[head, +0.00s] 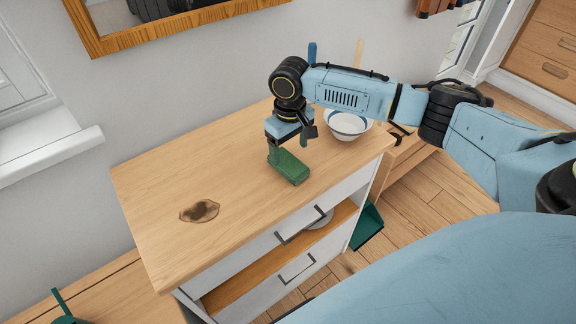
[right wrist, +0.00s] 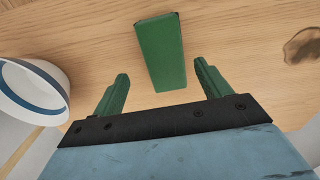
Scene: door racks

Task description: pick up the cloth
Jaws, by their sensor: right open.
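The cloth (head: 290,168) looks like a flat green rectangle lying on the wooden top of the cabinet, near its middle. It also shows in the right wrist view (right wrist: 161,52), just beyond the fingertips. My right gripper (head: 275,152) is over the cabinet top, right by the cloth, and hides part of it in the head view. Its green fingers (right wrist: 160,80) are apart with nothing between them, and the cloth lies ahead of the gap. My left gripper is not in view.
A white bowl with a blue band (head: 347,125) stands right of the gripper. A dark brown stain (head: 199,211) marks the cabinet top (head: 160,180) at left. A framed mirror (head: 165,22) hangs behind. The front of the top is clear.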

